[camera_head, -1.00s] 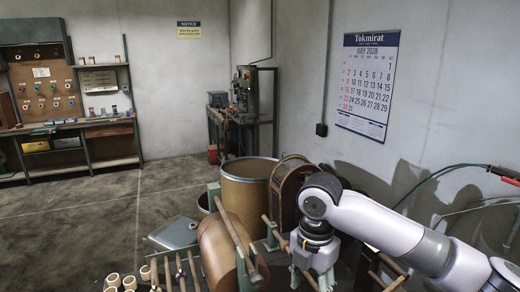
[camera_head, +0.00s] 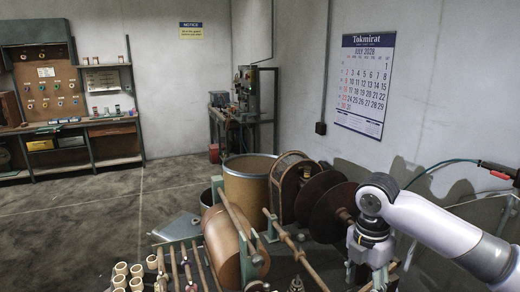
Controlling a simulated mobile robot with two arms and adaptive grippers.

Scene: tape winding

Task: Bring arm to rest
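My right arm comes in from the right, and its gripper (camera_head: 372,277) hangs down at the lower right, beside the brown discs (camera_head: 333,207) of the winding machine. The fingers are small, dark and partly cut off by the bottom edge, so I cannot tell whether they are open or shut. I see nothing clearly held. A large brown roll (camera_head: 226,240) lies on the machine's green frame to the left of the gripper. Several pale tape cores (camera_head: 121,268) stand at the lower left. No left arm or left gripper can be made out.
A large tan drum (camera_head: 248,180) stands behind the roll. A long bar (camera_head: 296,250) runs between the roll and my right gripper. A wall with a calendar (camera_head: 361,85) stands at the right, near a green hose (camera_head: 440,170). Open floor (camera_head: 90,205) lies at the left.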

